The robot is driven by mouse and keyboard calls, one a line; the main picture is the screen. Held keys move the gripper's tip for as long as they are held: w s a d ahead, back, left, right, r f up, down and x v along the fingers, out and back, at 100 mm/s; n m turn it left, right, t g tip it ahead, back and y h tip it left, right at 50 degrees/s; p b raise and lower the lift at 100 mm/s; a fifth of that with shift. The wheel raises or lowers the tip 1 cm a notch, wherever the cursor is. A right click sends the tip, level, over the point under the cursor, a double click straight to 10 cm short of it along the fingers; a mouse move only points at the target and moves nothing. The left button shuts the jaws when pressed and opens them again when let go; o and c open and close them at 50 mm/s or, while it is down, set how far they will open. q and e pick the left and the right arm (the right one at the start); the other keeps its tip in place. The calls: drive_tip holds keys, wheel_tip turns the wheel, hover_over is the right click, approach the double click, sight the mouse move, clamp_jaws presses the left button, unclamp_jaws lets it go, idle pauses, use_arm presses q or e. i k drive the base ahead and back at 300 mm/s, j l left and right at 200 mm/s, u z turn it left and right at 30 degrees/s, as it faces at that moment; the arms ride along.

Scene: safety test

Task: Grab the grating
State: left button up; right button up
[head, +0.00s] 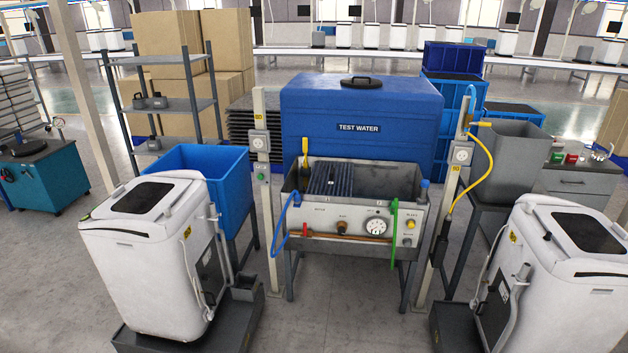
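The grating (346,178) is a dark, slatted panel. It lies in the left part of the metal test sink (340,224), in front of the blue tank (362,107) marked "TEST WATER". A small dark piece shows on its slats. The right part of the sink shows an open grey basin. A yellow-handled tool (304,148) stands upright at the sink's left end, beside the grating. Neither of my grippers is in view.
White top-loading washers stand on dark bases at left (150,255) and right (560,275). Posts (268,190) flank the sink, with a yellow hose (482,180) at right. A blue bin (205,178) stands at left. The floor (345,325) before the sink is clear.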

sight(331, 173)
drive_tip(key=i+u, duration=0.4)
drive_tip(key=i+l+u, duration=0.2)
drive_tip(key=i+u, duration=0.25)
drive_tip(key=i+l+u, duration=0.35)
drive_tip(key=i+l, duration=1.35)
drive_tip(key=i, duration=0.05)
